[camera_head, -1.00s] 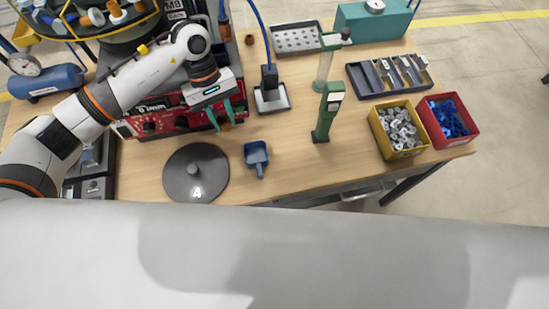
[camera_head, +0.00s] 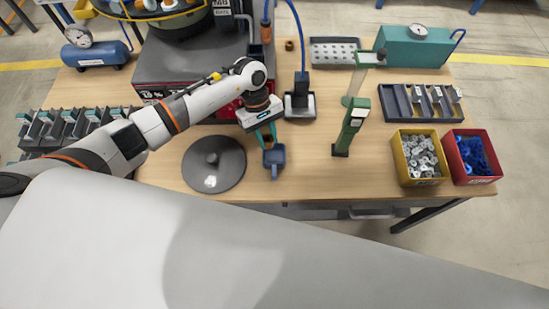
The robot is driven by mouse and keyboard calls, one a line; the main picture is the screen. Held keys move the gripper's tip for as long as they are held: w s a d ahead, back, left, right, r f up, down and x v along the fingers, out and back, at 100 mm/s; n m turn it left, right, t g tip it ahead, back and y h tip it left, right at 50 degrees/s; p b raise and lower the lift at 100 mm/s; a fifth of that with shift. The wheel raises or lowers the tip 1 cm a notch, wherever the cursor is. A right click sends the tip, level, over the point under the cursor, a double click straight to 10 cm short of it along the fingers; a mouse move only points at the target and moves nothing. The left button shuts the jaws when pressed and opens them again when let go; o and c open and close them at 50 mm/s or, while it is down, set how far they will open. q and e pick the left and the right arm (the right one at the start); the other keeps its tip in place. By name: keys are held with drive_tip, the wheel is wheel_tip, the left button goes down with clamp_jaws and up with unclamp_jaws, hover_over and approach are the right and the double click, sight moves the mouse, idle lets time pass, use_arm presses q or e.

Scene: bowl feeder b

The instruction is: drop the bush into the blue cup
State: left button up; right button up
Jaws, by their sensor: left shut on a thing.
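My left gripper (camera_head: 266,135) has teal fingers and reaches in from the left over the table. It is shut on the bush, which is small and hard to make out between the fingertips. The blue cup (camera_head: 275,156) is a small scoop-like vessel with a short handle pointing to the front edge. The fingertips are just behind and above its back rim; I cannot tell how high. My right gripper is not in view.
A round grey plate (camera_head: 214,164) lies left of the cup. A green stand (camera_head: 351,128) rises to its right. A yellow bin (camera_head: 419,158) and a red bin (camera_head: 473,157) stand at the right. A brown ring (camera_head: 289,45) lies at the back.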

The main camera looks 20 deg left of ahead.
use_arm(q)
drive_tip(key=o, duration=1.1)
drive_tip(key=shift+c, duration=0.2)
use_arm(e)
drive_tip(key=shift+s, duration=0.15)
use_arm(q)
drive_tip(key=shift+w+a+r, duration=0.15)
drive_tip(key=shift+r, duration=0.2)
drive_tip(key=b+v, duration=0.3)
drive_tip(key=v, duration=0.8)
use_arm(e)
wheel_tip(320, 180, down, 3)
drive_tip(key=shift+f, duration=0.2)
use_arm(q)
drive_tip(key=shift+r, duration=0.1)
